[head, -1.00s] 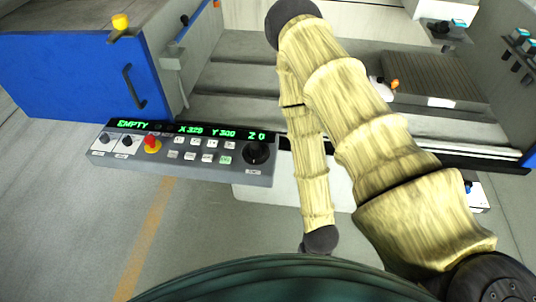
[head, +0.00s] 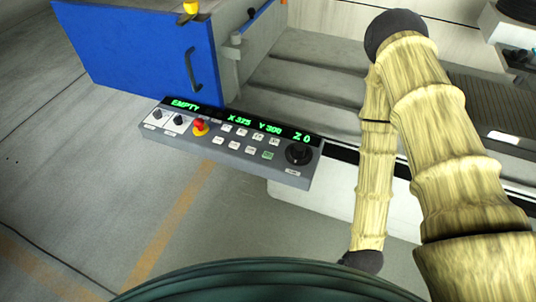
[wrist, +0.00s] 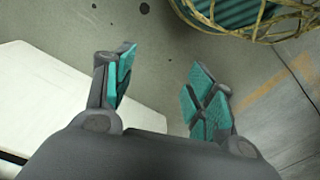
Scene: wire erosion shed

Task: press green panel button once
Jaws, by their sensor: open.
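The grey control panel (head: 150,141) sits left of centre in the head view. Its green button (head: 268,155) is the small lit-green one in the lower row of keys, left of the black joystick knob (head: 299,152). The other keys around it are white. The panel's display reads EMPTY, with X, Y and Z values. My gripper (wrist: 160,75) shows in the wrist view with its teal-padded fingers spread apart and nothing between them. It points at the floor and the white machine front, and the panel is not in that view. The gripper is not visible in the head view.
A red mushroom button (head: 199,125) on a yellow base stands up from the panel, left of the keys. A blue door (head: 135,50) with a dark handle is behind. The white machine front (head: 330,205) lies below the panel's right end. Grey floor (head: 230,215) in front is clear.

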